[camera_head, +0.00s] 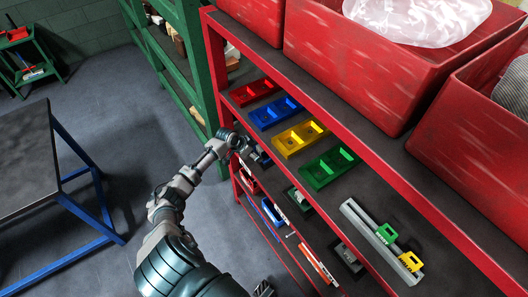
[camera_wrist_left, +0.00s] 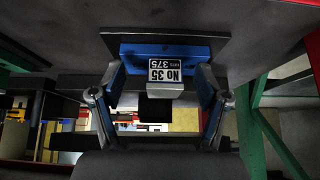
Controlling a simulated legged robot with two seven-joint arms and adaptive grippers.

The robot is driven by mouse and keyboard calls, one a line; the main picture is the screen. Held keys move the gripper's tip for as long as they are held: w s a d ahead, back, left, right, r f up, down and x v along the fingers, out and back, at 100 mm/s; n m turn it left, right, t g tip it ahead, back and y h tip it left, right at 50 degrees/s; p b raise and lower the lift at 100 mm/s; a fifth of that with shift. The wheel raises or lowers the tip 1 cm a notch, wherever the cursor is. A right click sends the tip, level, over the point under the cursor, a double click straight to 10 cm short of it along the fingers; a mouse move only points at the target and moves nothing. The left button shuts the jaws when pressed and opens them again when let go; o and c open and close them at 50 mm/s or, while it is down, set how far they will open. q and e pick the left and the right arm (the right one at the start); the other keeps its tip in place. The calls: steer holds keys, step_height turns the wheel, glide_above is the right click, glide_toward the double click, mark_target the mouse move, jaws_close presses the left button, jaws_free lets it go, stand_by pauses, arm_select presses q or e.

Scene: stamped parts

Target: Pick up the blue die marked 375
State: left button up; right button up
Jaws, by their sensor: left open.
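The blue die (camera_wrist_left: 192,51) shows in the left wrist view with a white label reading "No 35" and "375", upside down in the picture. It sits against a dark plate, with a grey block at its label side. My left gripper (camera_wrist_left: 160,77) is open, with one finger on each side of the die's label; I cannot tell whether the fingers touch it. The die cannot be made out there. My right gripper is not in view.
The red rack's upper shelf holds red (camera_head: 254,91), blue (camera_head: 275,112), yellow (camera_head: 299,138) and green (camera_head: 328,168) trays. Red crates (camera_head: 345,75) stand above. Lower shelves hold several small parts. A green rack (camera_head: 195,75) stands close behind my left arm.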

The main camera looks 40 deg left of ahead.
mark_target(260, 147)
arm_select(q)
steer(key=shift+w+d+r, duration=0.1)
steer(key=shift+w+d, duration=0.2)
steer(key=shift+w, duration=0.3)
steer(key=shift+w+d, duration=0.25)
steer(key=shift+w, duration=0.3)
steer(key=shift+w+a+f+b, duration=0.25)
steer(key=shift+w+f, duration=0.2)
steer(key=shift+w, duration=0.2)
steer(key=shift+w+a+f+b, duration=0.2)
steer(key=shift+w+f, duration=0.25)
steer(key=shift+w, duration=0.15)
steer(key=shift+a+f, duration=0.2)
steer(key=shift+a, duration=0.1)
steer(key=shift+d, duration=0.15)
steer(key=shift+d+r, duration=0.35)
steer(key=shift+d, duration=0.4)
steer(key=c, duration=1.2)
jaws_close()
steer(key=shift+w+a+r, duration=0.1)
steer(key=shift+a, duration=0.35)
steer(key=shift+s, duration=0.2)
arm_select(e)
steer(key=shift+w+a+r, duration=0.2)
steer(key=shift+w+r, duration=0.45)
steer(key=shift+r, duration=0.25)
